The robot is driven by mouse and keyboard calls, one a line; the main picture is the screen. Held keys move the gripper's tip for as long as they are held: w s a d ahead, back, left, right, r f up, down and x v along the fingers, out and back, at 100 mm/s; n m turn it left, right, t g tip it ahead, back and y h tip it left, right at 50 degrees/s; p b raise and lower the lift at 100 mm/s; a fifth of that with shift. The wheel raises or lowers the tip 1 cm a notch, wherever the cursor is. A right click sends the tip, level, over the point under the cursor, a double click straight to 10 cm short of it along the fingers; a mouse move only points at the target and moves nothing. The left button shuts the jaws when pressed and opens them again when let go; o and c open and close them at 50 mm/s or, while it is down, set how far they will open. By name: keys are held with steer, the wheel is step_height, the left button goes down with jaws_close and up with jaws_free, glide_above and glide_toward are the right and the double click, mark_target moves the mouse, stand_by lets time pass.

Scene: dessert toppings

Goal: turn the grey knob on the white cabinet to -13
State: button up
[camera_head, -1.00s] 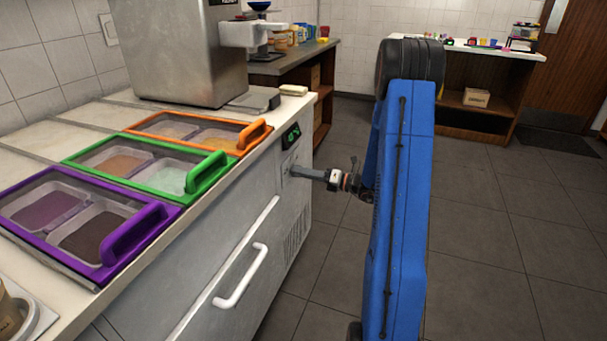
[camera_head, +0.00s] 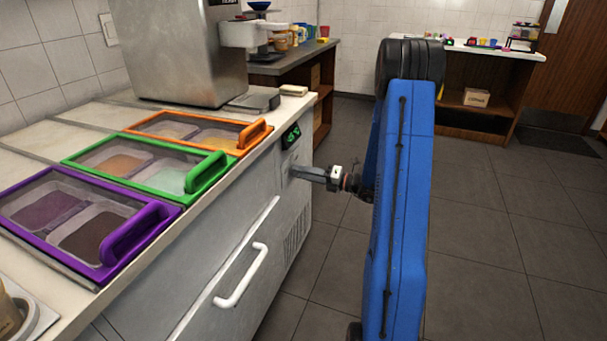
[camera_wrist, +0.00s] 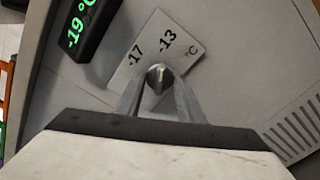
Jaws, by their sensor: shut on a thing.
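The grey knob (camera_wrist: 157,77) sits on a pale dial plate (camera_wrist: 148,52) marked -17, -13 and °C on the front of the white cabinet (camera_head: 222,262). My gripper (camera_wrist: 158,86) is shut on the knob, one finger on each side. In the head view my gripper (camera_head: 298,172) reaches left to the cabinet front, and the knob is hidden there. The green display (camera_wrist: 80,25) beside the plate reads -19 °C in the wrist view; it also shows in the head view (camera_head: 291,136), where its digits are too small to read.
Purple (camera_head: 133,236), green (camera_head: 205,178) and orange (camera_head: 252,134) lidded topping bins line the counter above. A white handle (camera_head: 240,278) sticks out from the cabinet front. A vent grille (camera_wrist: 290,130) lies right of the plate. The floor to the right is open.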

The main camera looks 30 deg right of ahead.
steer(key=o, duration=1.1)
steer(key=shift+c, duration=0.2)
steer(key=v, duration=1.7)
steer(key=shift+d, duration=0.2)
steer(key=shift+s+f, duration=0.1)
steer(key=shift+s, duration=0.05)
